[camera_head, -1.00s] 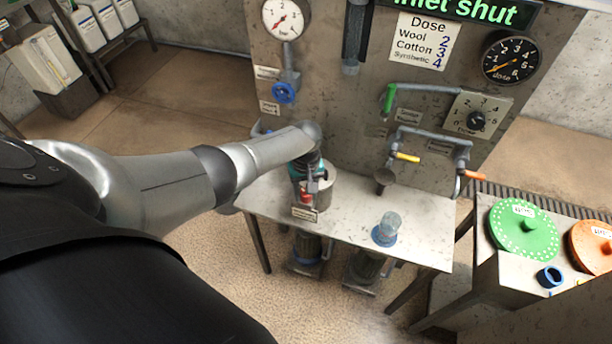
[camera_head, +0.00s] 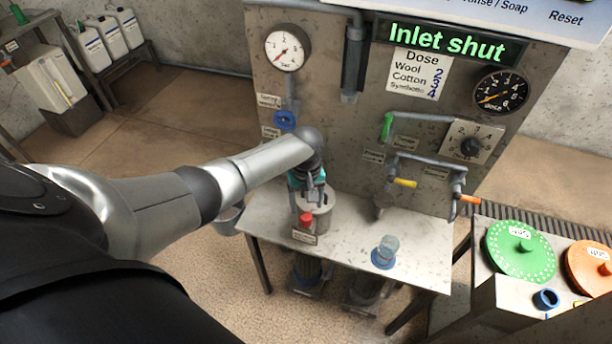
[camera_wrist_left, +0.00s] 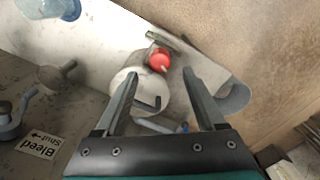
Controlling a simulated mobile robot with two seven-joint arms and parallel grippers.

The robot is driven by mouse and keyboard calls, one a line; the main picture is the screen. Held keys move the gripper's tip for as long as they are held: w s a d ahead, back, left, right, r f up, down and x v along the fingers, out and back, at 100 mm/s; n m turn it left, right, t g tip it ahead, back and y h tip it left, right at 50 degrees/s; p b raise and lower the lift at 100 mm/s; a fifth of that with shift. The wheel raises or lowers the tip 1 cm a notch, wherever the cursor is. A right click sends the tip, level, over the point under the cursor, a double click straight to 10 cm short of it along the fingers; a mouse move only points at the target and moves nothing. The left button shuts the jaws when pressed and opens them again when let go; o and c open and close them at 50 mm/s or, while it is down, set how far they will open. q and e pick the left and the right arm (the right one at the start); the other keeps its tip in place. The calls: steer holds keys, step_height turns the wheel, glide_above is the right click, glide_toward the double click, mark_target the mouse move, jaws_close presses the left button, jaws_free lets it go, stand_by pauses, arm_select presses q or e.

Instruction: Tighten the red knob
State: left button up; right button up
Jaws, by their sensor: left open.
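The red knob (camera_head: 306,219) sits on the front of a grey metal canister (camera_head: 318,206) on the metal bench (camera_head: 345,240). In the left wrist view the knob (camera_wrist_left: 159,60) shows beyond my fingertips, between their lines, with the canister's pale round lid and a dark bent hook below it. My left gripper (camera_wrist_left: 156,75) is open and empty, its two fingers spread. In the head view my left gripper (camera_head: 312,196) hangs just above and behind the knob, apart from it. My right gripper is not in view.
A steel panel behind carries a pressure gauge (camera_head: 287,48), a blue valve (camera_head: 285,120), and yellow (camera_head: 405,183) and orange (camera_head: 470,199) handles. A clear cup with a blue base (camera_head: 385,252) stands right of the canister. Green (camera_head: 521,251) and orange discs lie farther right.

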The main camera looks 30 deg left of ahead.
mark_target(306, 216)
arm_select(q)
step_height(306, 216, up, 9)
steer(key=p, duration=0.1)
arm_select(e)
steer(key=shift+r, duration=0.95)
arm_select(q)
steer(key=shift+f, duration=0.15)
